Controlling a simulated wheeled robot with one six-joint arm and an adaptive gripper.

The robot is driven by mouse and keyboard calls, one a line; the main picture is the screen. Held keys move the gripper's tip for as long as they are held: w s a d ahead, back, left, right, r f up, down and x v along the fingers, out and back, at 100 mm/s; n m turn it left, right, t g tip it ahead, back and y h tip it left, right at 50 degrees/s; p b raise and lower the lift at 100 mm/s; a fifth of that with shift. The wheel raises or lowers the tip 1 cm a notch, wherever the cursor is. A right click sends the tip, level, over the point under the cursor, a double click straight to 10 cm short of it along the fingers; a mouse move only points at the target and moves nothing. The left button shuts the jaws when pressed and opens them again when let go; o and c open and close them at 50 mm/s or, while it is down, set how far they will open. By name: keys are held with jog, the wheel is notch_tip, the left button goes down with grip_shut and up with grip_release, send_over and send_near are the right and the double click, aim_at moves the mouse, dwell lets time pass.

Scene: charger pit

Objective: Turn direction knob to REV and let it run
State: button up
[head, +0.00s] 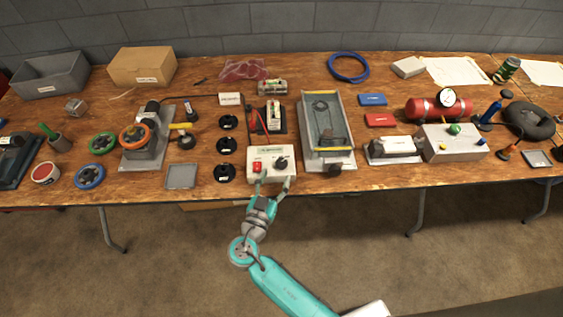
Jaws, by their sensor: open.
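A white control box (271,177) sits at the front edge of the workbench, near the middle. It has a red switch (257,166) on its left and a black knob (281,162) on its right. The marks around the knob and its pointing direction are too small to read. My gripper (274,183) is open at the front of the box, with its fingers spread left and right. The right finger is below the knob and the left finger is below the red switch. I cannot tell whether either finger touches the box.
A framed clear-covered unit (326,123) stands close to the right of the box. Black round pieces (225,173) lie to its left. A charger with batteries (272,115) is behind it. Free floor (170,260) lies in front of the wooden bench (200,190).

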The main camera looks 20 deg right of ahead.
aim_at(283, 168)
jog(key=shift+x, duration=3.15)
jog(key=c, duration=1.1)
jog(key=shift+c, duration=0.2)
jog(key=shift+n+t+y, duration=0.4)
jog(key=shift+y, duration=0.1)
jog(key=n+t+y, duration=0.2)
jog(key=y, duration=0.1)
jog(key=shift+d+n, duration=0.1)
jog(key=shift+n, duration=0.2)
jog(key=shift+n+t+y, duration=0.6)
jog(key=shift+n+y, duration=0.5)
jog(key=shift+y, duration=0.8)
jog(key=shift+n+y, duration=0.3)
jog(key=shift+y, duration=0.1)
